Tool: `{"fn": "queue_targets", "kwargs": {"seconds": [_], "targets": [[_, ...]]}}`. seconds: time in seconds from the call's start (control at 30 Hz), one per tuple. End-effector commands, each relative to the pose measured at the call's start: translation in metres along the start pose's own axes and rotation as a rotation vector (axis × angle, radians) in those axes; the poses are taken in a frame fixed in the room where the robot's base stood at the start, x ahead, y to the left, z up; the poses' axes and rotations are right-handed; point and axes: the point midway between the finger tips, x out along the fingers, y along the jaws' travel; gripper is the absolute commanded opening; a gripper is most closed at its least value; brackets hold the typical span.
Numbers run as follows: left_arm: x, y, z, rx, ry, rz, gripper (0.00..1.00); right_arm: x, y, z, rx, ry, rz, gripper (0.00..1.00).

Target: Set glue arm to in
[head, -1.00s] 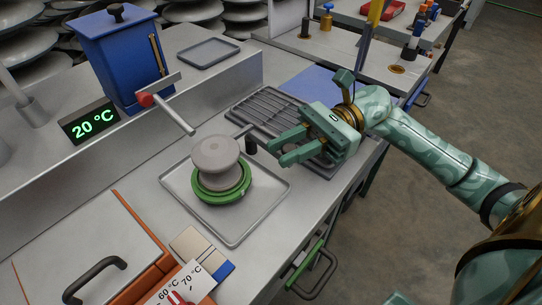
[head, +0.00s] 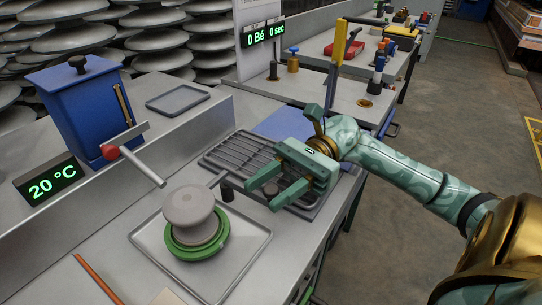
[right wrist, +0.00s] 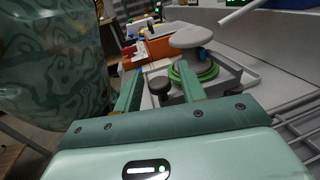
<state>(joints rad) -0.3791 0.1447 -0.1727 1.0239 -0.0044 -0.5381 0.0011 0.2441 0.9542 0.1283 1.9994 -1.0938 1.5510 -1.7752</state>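The blue glue tank (head: 88,108) stands at the back left. An arm with a red knob (head: 111,152) and a pale rod (head: 143,167) reaches from it toward the insulator. A short black handle (head: 228,190) on a thin grey rod stands beside the grey insulator (head: 188,208); I cannot tell which of these is the glue arm. My right gripper (head: 259,194) is open and empty, just right of the black handle. In the right wrist view the black handle (right wrist: 160,86) shows between the fingers, with no visible grip. My left gripper is out of view.
The insulator sits on a green ring (head: 197,243) over a grey tray (head: 222,270). A slatted rack (head: 232,158) lies beneath and behind my right gripper. A 20 °C display (head: 50,188) stands at left. Open floor lies to the right.

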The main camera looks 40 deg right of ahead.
Motion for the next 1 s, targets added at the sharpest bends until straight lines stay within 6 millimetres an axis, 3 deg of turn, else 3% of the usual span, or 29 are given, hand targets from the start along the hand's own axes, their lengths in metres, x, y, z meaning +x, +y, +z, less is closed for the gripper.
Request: {"fn": "queue_targets", "kwargs": {"seconds": [0.2, 0.33, 0.67, 0.8, 1.0], "targets": [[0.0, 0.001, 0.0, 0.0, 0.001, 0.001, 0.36, -0.002, 0.0, 0.0, 0.001, 0.0, 0.001, 0.41], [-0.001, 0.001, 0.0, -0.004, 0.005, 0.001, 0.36, -0.016, 0.0, 0.0, 0.002, 0.002, -0.001, 0.41], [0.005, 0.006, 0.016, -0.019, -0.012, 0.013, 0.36, -0.102, -0.001, -0.001, 0.005, 0.003, -0.003, 0.41], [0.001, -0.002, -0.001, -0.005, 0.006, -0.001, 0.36, -0.135, -0.001, -0.002, 0.004, 0.001, -0.003, 0.41], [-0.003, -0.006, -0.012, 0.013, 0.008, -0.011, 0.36, -0.16, -0.001, -0.002, 0.003, 0.001, -0.001, 0.41]]}}
